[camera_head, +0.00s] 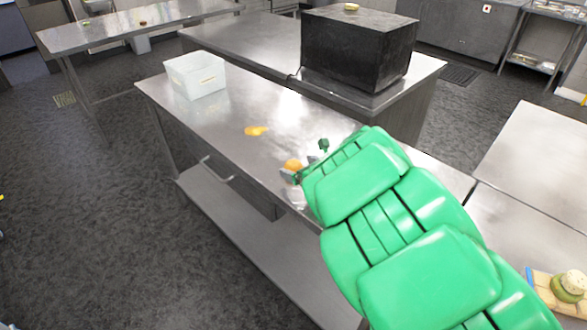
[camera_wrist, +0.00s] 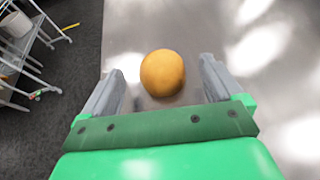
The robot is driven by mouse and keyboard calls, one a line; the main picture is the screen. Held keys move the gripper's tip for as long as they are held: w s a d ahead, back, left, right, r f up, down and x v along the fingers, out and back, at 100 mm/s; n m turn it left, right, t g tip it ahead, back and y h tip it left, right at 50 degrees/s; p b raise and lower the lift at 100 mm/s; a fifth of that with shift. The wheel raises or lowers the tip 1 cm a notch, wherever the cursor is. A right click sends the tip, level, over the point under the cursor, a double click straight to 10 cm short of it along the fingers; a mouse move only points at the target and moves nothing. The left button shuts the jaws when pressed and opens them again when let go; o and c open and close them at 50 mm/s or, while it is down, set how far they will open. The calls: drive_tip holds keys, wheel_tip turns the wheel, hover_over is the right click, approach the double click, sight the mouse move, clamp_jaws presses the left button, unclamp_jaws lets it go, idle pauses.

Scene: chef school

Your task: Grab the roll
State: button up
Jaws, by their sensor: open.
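The roll, a round orange-brown piece, shows in the wrist view (camera_wrist: 162,74) between the two grey fingers, slightly beyond their tips. In the head view the roll (camera_head: 293,164) lies on the steel table (camera_head: 225,118), partly hidden by my gripper. My gripper (camera_head: 302,168) is open and reaches down from the right, close to the roll. In the wrist view there is a gap on each side of the roll, wider on the right. I cannot tell how high the fingertips are above the table.
A flat yellow-orange item (camera_head: 256,130) and a small dark green item (camera_head: 323,144) are near the roll. A white bin (camera_head: 196,76) stands at the table's left end. A large black box (camera_head: 358,50) stands behind. Food on a board (camera_head: 540,282) is at the right.

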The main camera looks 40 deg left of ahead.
drive_tip(key=shift+x, duration=1.05)
drive_tip(key=c, duration=1.1)
drive_tip(key=shift+r, duration=0.1)
